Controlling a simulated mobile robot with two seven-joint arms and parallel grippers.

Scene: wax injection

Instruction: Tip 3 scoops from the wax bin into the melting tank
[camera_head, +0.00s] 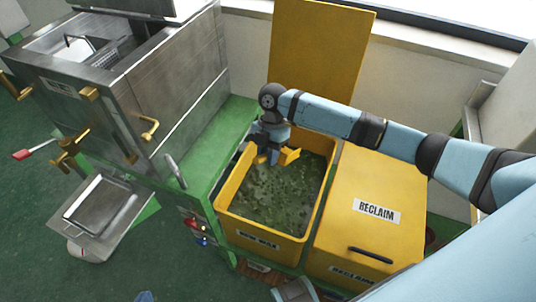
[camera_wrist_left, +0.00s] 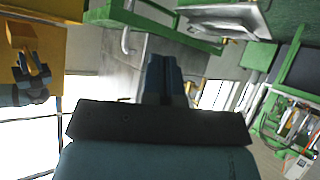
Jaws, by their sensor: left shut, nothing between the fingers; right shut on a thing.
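The yellow wax bin (camera_head: 227,222) stands open in the middle of the head view, filled with greenish lumpy wax (camera_head: 275,200). My right gripper (camera_head: 273,153) is over the bin's back part, shut on a yellow scoop (camera_head: 290,156); the scoop's lower part is hard to make out. The steel melting tank (camera_head: 75,80) is at upper left with its lid raised and a wire basket inside. My left gripper (camera_wrist_left: 165,75) is shut and empty in the left wrist view. That view also shows my right gripper (camera_wrist_left: 35,78) by the scoop (camera_wrist_left: 20,37).
A closed yellow reclaim bin (camera_head: 375,195) stands right of the wax bin. A yellow lid panel (camera_head: 318,55) rises behind. Brass taps (camera_head: 148,130) stick out of the tank's front. A steel tray (camera_head: 95,208) sits below it. A green frame (camera_head: 190,160) separates tank and bin.

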